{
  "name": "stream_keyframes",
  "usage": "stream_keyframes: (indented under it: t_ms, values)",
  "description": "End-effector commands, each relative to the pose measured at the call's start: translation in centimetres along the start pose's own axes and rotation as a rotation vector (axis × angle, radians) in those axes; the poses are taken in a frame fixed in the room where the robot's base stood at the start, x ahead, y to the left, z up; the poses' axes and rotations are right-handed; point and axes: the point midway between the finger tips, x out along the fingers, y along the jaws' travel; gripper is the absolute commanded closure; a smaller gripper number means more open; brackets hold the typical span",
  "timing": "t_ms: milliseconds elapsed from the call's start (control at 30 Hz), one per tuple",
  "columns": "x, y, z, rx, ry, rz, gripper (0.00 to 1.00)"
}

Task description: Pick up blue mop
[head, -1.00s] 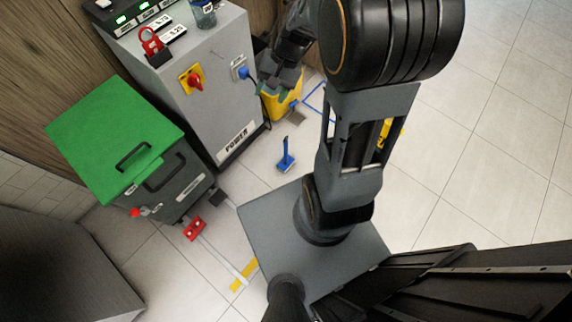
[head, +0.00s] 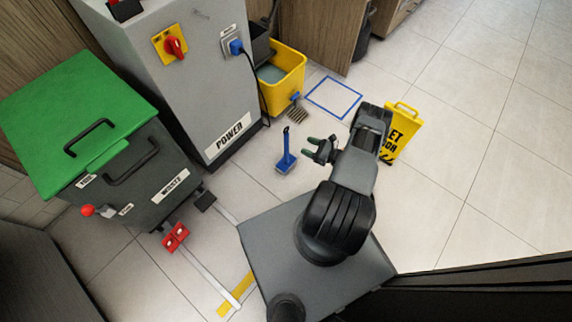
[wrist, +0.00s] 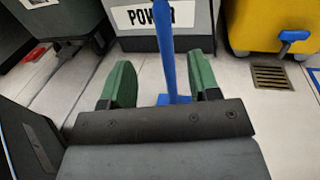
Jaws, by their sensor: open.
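The blue mop (head: 286,150) stands upright on the tiled floor in the head view, with a flat head at its base and a dark tip on its thin handle. My gripper (head: 320,148) is open and empty, just to the right of the mop, with its green fingertips pointing left toward the handle. In the wrist view the mop's handle (wrist: 167,50) rises beyond and between the two green fingers of my gripper (wrist: 165,85). The fingers look apart from the handle. Part of the mop's base is hidden behind my gripper there.
A grey power cabinet (head: 190,70) and a green-lidded waste bin (head: 80,120) stand left of the mop. A yellow bucket (head: 290,72) stands behind it, by a floor drain (head: 297,115). A yellow wet-floor sign (head: 402,132) stands to the right. Open floor lies further right.

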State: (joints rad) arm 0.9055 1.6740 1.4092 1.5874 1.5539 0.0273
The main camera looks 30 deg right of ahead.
Motion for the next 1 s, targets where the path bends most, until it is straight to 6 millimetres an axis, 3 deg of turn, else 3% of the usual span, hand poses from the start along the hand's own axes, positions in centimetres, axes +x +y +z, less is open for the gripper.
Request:
stream_keyframes:
  t_ms: [33, 200, 500, 833, 1000]
  values:
    - [-0.3, 0.2, -1.2, 0.014, -0.006, -0.024, 0.44]
    - [0.9, 0.3, -2.5, 0.031, -0.015, -0.058, 0.44]
    - [6.0, 0.0, -2.4, 0.030, -0.016, -0.061, 0.44]
    - [8.2, -0.1, -2.4, 0.032, -0.016, -0.062, 0.44]
    - [10.5, -0.2, -2.7, 0.030, -0.015, -0.059, 0.44]
